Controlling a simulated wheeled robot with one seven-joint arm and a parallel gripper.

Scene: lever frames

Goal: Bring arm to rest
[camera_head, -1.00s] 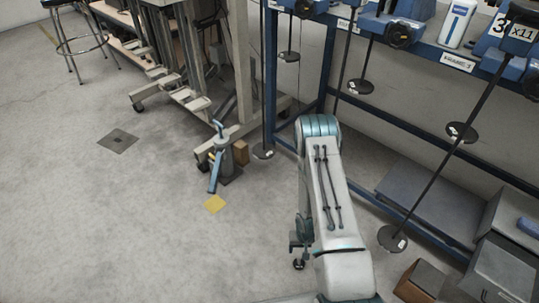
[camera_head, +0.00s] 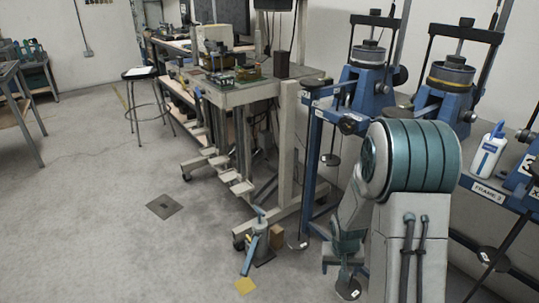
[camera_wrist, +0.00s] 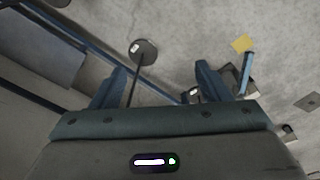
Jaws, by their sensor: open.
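My arm fills the right side of the head view, with its large teal-banded joint raised and the links below it folded down. My gripper (camera_head: 345,280) hangs low at the end of the arm, above the floor in front of the blue frame. In the wrist view its two blue fingers stand well apart and nothing is held between them (camera_wrist: 160,78). A dark hanging weight disc (camera_wrist: 143,50) on a thin rod shows beyond the fingers. In the head view the gripper is small and partly hidden by my own arm.
The blue lever frame (camera_head: 312,150) with hanging weights stands close to my arm. A white bottle (camera_head: 488,152) stands on it. A wheeled beige bench (camera_head: 288,150) and a blue-handled tool (camera_head: 254,243) stand left of the arm. A stool (camera_head: 146,95) is farther back. Floor at left is clear.

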